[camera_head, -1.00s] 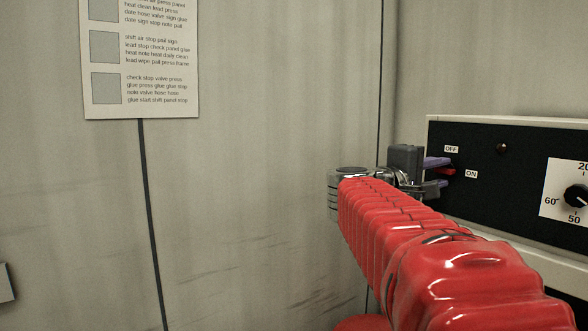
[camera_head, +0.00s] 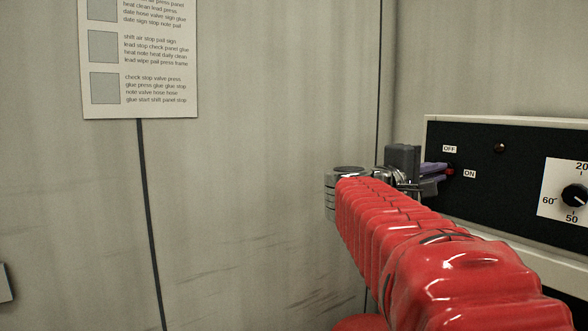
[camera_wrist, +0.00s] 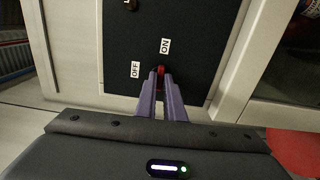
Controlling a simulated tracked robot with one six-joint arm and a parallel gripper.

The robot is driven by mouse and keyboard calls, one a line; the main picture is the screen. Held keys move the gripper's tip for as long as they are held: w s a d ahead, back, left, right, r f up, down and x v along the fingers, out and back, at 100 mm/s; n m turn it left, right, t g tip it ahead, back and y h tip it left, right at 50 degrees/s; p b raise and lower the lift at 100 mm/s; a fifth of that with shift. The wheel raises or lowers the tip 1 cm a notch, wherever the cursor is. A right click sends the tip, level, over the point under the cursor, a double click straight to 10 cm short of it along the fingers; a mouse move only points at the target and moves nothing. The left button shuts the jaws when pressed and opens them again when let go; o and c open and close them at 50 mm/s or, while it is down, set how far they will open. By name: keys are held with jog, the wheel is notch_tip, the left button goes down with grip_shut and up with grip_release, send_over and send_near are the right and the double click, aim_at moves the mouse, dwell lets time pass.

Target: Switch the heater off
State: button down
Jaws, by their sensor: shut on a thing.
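The heater's black front panel (camera_head: 470,205) is at the right in the head view, with an OFF label (camera_head: 450,149) above an ON label (camera_head: 470,174). A small red switch lever (camera_head: 451,171) sits by these labels. My gripper (camera_head: 441,171) has its purple fingers closed on the lever, one above and one below it. In the wrist view, the fingertips (camera_wrist: 160,76) are on both sides of the red lever (camera_wrist: 161,70), which is partly hidden. I cannot tell which way the lever tilts.
A dark red indicator lamp (camera_head: 499,147) looks unlit on the panel. A dial knob (camera_head: 574,195) with a white scale is farther right. A paper notice (camera_head: 140,60) hangs on the grey wall at the left.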

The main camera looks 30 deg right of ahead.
jog(key=shift+d+f+n, duration=0.1)
jog(key=shift+d+n, duration=0.05)
jog(key=shift+n, duration=0.15)
jog(key=shift+f+n, duration=0.15)
jog(key=shift+n, duration=8.25)
jog(key=c, duration=2.2)
grip_release()
jog(key=o, duration=0.3)
jog(key=shift+o, duration=0.2)
